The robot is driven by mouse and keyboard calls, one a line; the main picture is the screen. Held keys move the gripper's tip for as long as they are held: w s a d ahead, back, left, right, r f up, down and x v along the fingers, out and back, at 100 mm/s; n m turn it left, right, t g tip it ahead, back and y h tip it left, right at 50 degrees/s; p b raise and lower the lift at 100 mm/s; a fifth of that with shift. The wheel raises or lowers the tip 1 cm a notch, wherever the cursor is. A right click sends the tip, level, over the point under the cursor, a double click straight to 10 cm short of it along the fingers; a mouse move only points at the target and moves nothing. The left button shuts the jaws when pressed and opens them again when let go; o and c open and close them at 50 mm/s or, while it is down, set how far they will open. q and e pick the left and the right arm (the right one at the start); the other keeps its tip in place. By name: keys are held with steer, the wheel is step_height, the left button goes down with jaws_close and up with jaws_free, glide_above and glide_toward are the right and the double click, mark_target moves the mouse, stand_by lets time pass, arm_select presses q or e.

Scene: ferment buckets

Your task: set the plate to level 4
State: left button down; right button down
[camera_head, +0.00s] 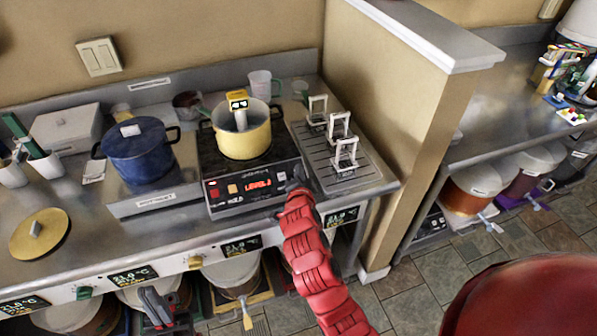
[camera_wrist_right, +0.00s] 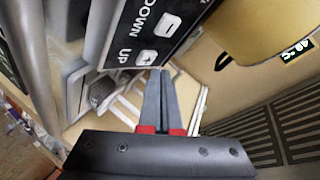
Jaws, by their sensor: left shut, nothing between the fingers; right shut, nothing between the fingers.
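The plate (camera_head: 254,193) is a black hot plate on the counter with a red lit display (camera_head: 257,185) reading LEVEL; its digit is too small to read surely. A yellow pot (camera_head: 243,139) stands on it. My right gripper (camera_head: 295,181) is shut and empty at the panel's right end. In the right wrist view, the shut fingertips (camera_wrist_right: 160,73) are close to the UP button (camera_wrist_right: 147,57); I cannot tell whether they touch. The DOWN button (camera_wrist_right: 170,23) lies beyond. My left gripper (camera_head: 152,299) appears low, before the counter front, shut and empty.
A blue pot (camera_head: 139,151) stands left of the plate. A drainer (camera_head: 340,171) with metal holders is to its right, beside a partition wall (camera_head: 378,120). A yellow lid (camera_head: 40,233) lies at the left. Buckets (camera_head: 234,276) with taps stand under the counter.

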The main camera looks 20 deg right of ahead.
stand_by(0.3)
steer(key=shift+w+f+b, duration=0.2)
steer(key=shift+f+b, duration=0.2)
steer(key=shift+b, duration=0.5)
steer(key=shift+w+f+b, duration=0.2)
steer(key=shift+f+b, duration=0.2)
steer(key=shift+b, duration=0.35)
stand_by(0.5)
steer(key=shift+s+r, duration=0.1)
steer(key=shift+r, duration=0.1)
steer(key=shift+s+r, duration=0.35)
steer(key=shift+r, duration=0.2)
steer(key=shift+f+b, duration=0.1)
steer(key=shift+b, duration=0.65)
